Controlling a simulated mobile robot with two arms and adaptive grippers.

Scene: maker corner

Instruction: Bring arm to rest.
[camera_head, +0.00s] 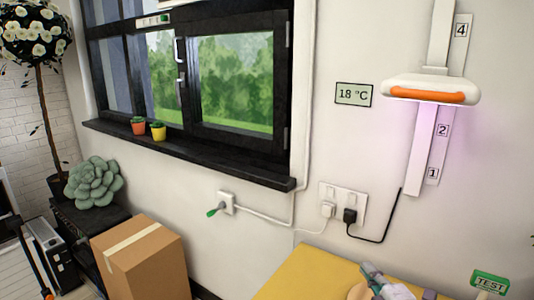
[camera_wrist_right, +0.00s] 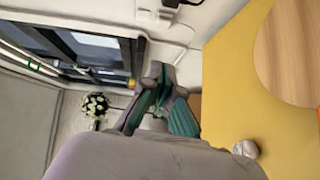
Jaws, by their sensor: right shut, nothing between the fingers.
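My right gripper (camera_head: 374,272) shows at the bottom of the head view, over the yellow tabletop (camera_head: 308,275). Only its front end is in the picture there; the rest of my right arm is cut off by the lower edge. In the right wrist view the gripper (camera_wrist_right: 160,78) has its grey and teal fingers together with nothing held. The yellow tabletop (camera_wrist_right: 225,95) lies to the right of the fingers in that view. My left gripper is not in view.
A cardboard box (camera_head: 140,262) stands left of the table. A green TEST sign (camera_head: 490,281) is at the right. A lamp (camera_head: 430,90) hangs on the wall rail. A round wooden disc (camera_wrist_right: 290,55) lies on the tabletop. Sockets (camera_head: 342,204) and a window are behind.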

